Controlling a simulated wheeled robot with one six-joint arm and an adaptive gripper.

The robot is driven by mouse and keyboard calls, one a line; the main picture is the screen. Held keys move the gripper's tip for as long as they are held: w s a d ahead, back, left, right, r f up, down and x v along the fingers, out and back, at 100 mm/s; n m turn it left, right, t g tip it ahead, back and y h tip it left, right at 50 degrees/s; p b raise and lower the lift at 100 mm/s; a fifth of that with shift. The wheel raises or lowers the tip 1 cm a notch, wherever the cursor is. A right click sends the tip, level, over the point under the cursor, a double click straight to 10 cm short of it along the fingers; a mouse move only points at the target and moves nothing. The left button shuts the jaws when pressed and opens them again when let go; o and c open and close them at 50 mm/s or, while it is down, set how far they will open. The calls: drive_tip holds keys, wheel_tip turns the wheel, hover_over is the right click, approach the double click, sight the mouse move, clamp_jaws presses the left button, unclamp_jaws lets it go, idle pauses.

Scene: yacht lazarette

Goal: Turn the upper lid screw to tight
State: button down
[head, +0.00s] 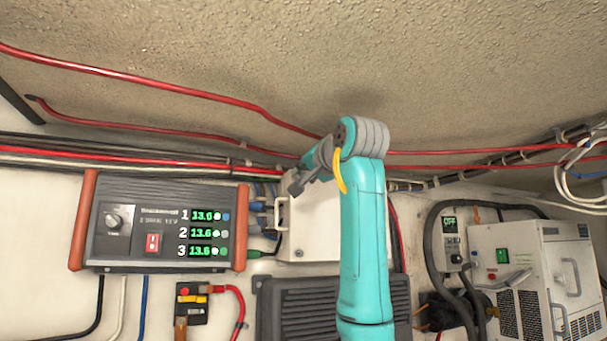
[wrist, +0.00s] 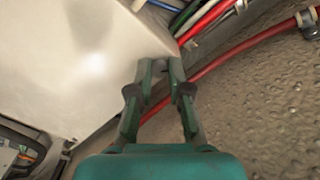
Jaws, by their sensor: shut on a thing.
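The white box (head: 312,225) with a handle on its left side is on the wall, partly behind my arm. A small dark lid screw (head: 299,253) shows at its lower left. The upper lid screw is hidden behind my gripper (head: 297,188) in the head view.
Red cables (head: 200,92) run along the ceiling and wall just above the box. A charger panel (head: 163,225) with green readouts is on the left. A grey finned unit (head: 290,310) sits below the box. A white vented unit (head: 530,275) stands at right.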

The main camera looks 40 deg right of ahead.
drive_tip(key=m, duration=1.2)
drive_tip(key=shift+f, duration=0.1)
drive_tip(key=shift+m, duration=0.3)
idle(0.3)
drive_tip(key=c, duration=1.1)
unclamp_jaws()
drive_tip(key=shift+d, duration=0.1)
drive_tip(key=shift+s, duration=0.15)
drive_tip(key=v, duration=1.1)
drive_tip(key=shift+s, duration=0.3)
